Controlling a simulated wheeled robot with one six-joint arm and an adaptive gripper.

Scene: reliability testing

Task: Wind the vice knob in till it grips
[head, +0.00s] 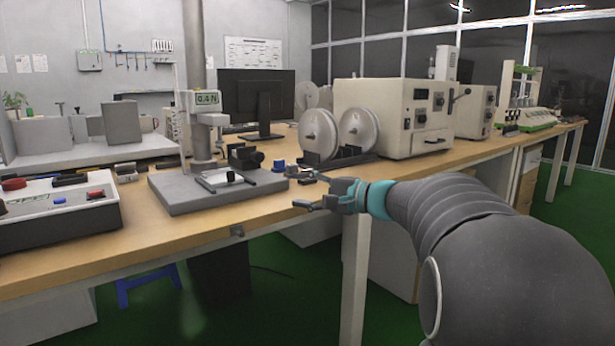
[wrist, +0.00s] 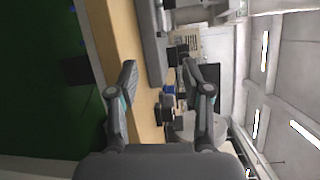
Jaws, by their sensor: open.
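The test stand has a grey base (head: 205,195), a column and a small display reading 0.4 N. On its base lies a light, flat fixture with a dark bar (head: 228,179), seemingly the vice. I cannot make out its knob clearly or tell how far its jaws are apart. A dark block (head: 245,156) stands behind the fixture. My gripper (head: 298,191) is open and empty, right of the base near the bench's front edge, its fingers pointing left toward the stand. In the sideways-turned wrist view its two fingers (wrist: 157,70) are spread wide, apart from the stand.
A blue cylindrical object (head: 279,165) sits on the bench just right of the base. Two grey reels (head: 320,133) and a cream machine (head: 392,117) stand behind my gripper. A control box (head: 60,207) is at the left. The wooden bench front (head: 150,238) is mostly bare.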

